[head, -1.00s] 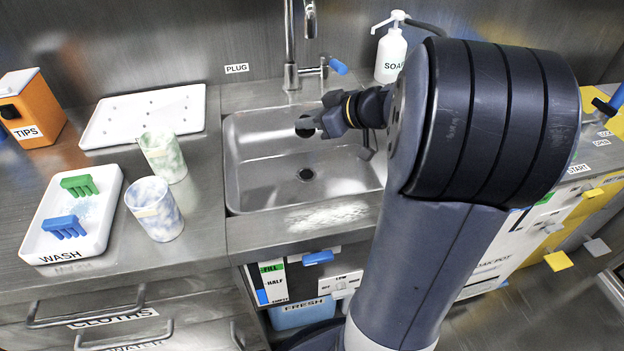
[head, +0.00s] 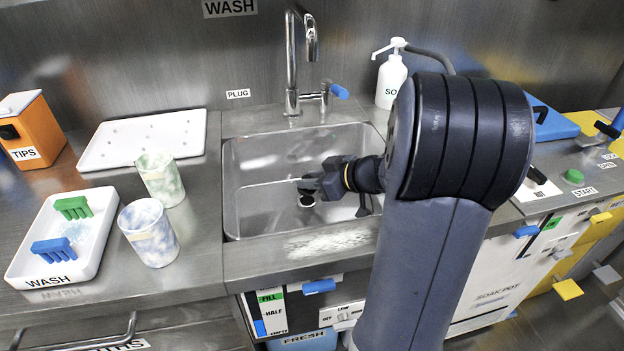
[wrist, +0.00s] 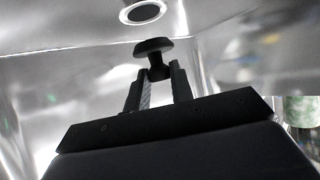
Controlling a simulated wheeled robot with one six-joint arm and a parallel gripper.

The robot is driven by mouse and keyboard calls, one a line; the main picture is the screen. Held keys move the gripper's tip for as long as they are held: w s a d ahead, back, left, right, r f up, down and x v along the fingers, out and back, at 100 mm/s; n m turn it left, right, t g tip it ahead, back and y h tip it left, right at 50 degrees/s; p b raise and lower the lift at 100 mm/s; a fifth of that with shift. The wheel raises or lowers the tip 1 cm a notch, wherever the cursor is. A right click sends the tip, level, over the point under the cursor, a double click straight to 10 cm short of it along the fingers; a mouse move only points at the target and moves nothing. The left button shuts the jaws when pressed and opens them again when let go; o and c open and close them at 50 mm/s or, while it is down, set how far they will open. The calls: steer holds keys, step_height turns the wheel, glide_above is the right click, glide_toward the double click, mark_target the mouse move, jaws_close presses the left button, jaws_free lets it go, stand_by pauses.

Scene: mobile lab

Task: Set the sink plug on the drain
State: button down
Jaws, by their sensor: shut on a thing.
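The sink plug (wrist: 154,47) is a black, mushroom-shaped piece. In the wrist view its stem is between the two fingers of my gripper (wrist: 157,75), which is shut on it. The drain (wrist: 142,12) is a dark round hole with a bright rim, beyond the plug in the wrist view and apart from it in the picture. In the head view my gripper (head: 308,184) is inside the sink basin (head: 262,208), over the drain (head: 306,201), which is partly hidden. The plug is hard to make out there; its height above the drain is unclear.
The faucet (head: 291,60) and its blue-tipped lever (head: 339,91) stand behind the basin. A soap bottle (head: 391,82) is at the back right. Two marbled cups (head: 150,236) and a white wash tray (head: 98,243) stand left. The basin walls surround my gripper.

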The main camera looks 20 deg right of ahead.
steer(key=shift+f+b, duration=0.65)
steer(key=shift+b, duration=0.55)
steer(key=c, duration=1.2)
jaws_free()
steer(key=shift+c, duration=0.2)
steer(key=shift+r, duration=0.1)
steer(key=r+p, duration=0.1)
steer(key=p, duration=0.2)
steer(key=shift+d+r, duration=0.1)
steer(key=shift+r, duration=0.3)
steer(key=v, duration=0.7)
steer(key=shift+s+f, duration=0.2)
steer(key=shift+f, duration=0.05)
steer(key=shift+d, duration=0.1)
